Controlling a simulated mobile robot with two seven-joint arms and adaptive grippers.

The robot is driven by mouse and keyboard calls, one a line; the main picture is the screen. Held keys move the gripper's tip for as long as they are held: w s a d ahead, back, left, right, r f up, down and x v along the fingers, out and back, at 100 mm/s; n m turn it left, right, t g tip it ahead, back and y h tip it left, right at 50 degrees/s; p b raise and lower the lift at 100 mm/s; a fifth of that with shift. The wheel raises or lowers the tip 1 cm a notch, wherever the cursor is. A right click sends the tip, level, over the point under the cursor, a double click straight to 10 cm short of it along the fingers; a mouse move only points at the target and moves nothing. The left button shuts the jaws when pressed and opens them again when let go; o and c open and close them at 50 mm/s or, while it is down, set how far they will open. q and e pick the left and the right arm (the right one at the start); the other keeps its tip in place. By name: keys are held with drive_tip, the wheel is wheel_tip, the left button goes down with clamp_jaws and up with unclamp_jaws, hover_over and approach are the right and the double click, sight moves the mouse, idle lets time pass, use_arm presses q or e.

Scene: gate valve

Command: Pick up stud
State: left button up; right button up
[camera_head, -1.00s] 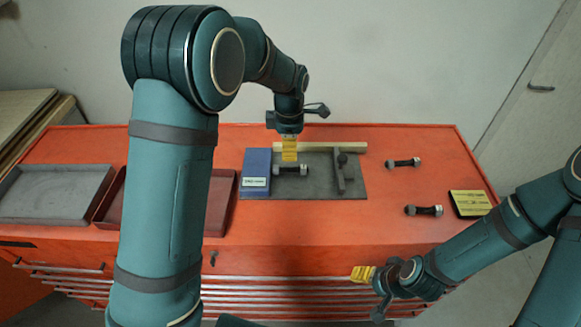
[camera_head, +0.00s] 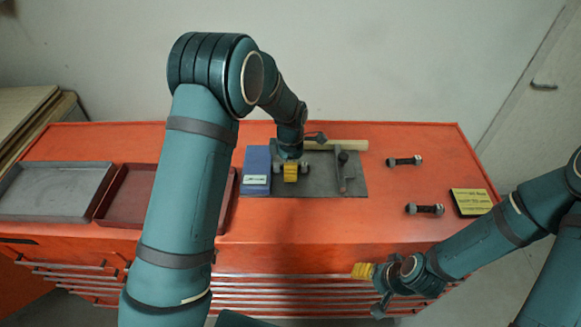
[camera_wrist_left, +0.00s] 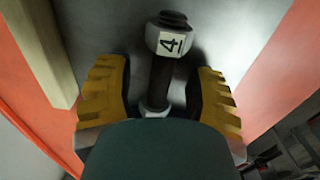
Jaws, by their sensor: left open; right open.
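A dark stud (camera_wrist_left: 167,78) with metal nuts and a white label marked 4 lies on the grey mat (camera_head: 330,187). In the head view only the stud's ends (camera_head: 307,168) show beside my gripper. My left gripper (camera_head: 290,174) has yellow fingers and is open, lowered over the stud. In the left wrist view its fingers (camera_wrist_left: 166,98) stand on both sides of the shaft, with gaps visible. Two more studs lie on the red bench to the right, one farther back (camera_head: 404,161) and one nearer (camera_head: 424,209). My right gripper (camera_head: 363,271) is open in front of the bench, away from the studs.
A blue block (camera_head: 257,170) stands left of the stud, and a grey upright bar (camera_head: 342,175) to its right. A wooden strip (camera_head: 345,145) runs behind. A grey tray (camera_head: 50,192) and a dark red tray (camera_head: 125,195) sit left. A yellow-black plaque (camera_head: 471,202) lies right.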

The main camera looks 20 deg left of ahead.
use_arm(q)
clamp_jaws()
drive_tip(key=shift+r, duration=0.1)
